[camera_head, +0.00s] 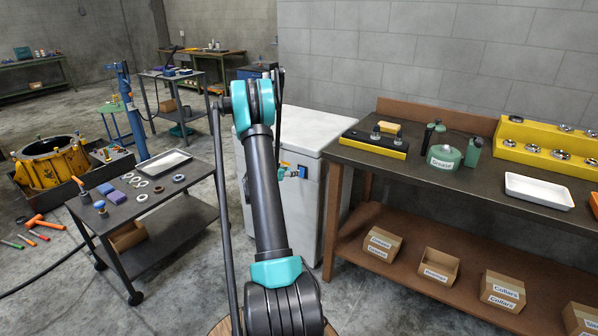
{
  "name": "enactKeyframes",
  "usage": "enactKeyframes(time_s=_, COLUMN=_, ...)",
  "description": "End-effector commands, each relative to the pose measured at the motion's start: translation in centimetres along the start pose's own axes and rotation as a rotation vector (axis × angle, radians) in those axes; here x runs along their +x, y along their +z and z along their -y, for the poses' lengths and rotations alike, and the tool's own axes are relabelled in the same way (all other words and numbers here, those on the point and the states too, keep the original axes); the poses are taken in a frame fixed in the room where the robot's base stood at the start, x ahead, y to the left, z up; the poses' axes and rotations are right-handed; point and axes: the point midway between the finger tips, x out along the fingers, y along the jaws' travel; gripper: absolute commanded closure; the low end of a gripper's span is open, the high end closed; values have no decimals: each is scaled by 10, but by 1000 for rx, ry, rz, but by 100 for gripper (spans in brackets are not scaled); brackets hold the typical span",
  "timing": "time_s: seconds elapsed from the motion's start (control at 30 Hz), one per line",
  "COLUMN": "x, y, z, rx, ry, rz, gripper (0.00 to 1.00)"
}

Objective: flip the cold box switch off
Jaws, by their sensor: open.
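The cold box (318,128) is a white chest with a flat lid, standing between the small cart and the brown workbench. Small teal, yellow and blue details (300,171) show on or in front of its near face, just right of my arm. They are too small for me to tell which is the switch or its position. My dark arm with teal joints rises in front of the box and covers the left part of its front. I cannot make out my gripper's fingers; they seem hidden behind my arm.
At right, a brown workbench (436,181) holds a grease can (443,157), a white tray (540,190) and a yellow rack; labelled cartons fill its shelf. At left, a dark cart (150,208) carries rings and a tray. A yellow housing (50,165) stands further left. Some floor is clear.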

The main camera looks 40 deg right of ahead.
Motion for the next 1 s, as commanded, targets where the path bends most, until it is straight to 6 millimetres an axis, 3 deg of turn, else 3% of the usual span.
enactKeyframes(time_s=0.2, x=45, y=0, z=-1, rx=1, ry=3, rz=0, gripper=52)
enactKeyframes(time_s=0.43, x=77, y=0, z=0, rx=1, ry=1, rz=0, gripper=52)
enactKeyframes(time_s=0.6, x=87, y=0, z=0, rx=-1, ry=1, rz=0, gripper=52)
enactKeyframes(time_s=0.9, x=89, y=0, z=0, rx=-1, ry=1, rz=0, gripper=52)
enactKeyframes(time_s=1.0, x=89, y=0, z=0, rx=0, ry=1, rz=0, gripper=64)
